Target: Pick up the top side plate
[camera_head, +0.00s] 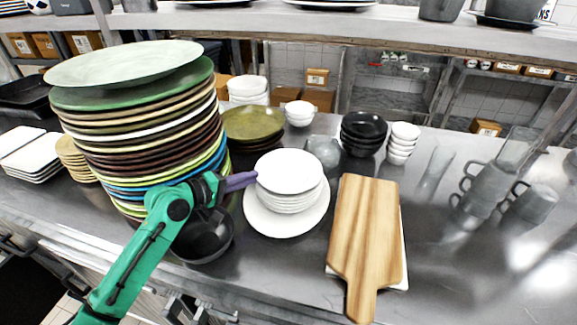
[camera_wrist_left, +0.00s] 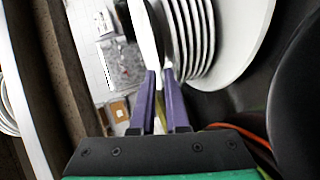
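The top side plate (camera_head: 289,168) is a round white plate on a stack of white side plates (camera_head: 292,203). The stack stands on a larger white plate (camera_head: 262,221). My left gripper (camera_head: 252,178), with purple fingers, reaches the left rim of the top plate from the left. In the left wrist view, the two fingers (camera_wrist_left: 159,75) stand close together with the rim of the top plate (camera_wrist_left: 144,30) between their tips. The rest of the stack (camera_wrist_left: 202,35) shows as separate edges to the right, with a gap below the top plate. My right gripper is not seen.
A tall stack of mixed plates (camera_head: 130,98) stands left, close to my left arm. A dark bowl (camera_head: 207,240) sits below the gripper. A wooden board (camera_head: 366,225) lies right of the side plates. Black bowls (camera_head: 363,130) stand behind; grey mugs (camera_head: 487,185) stand right.

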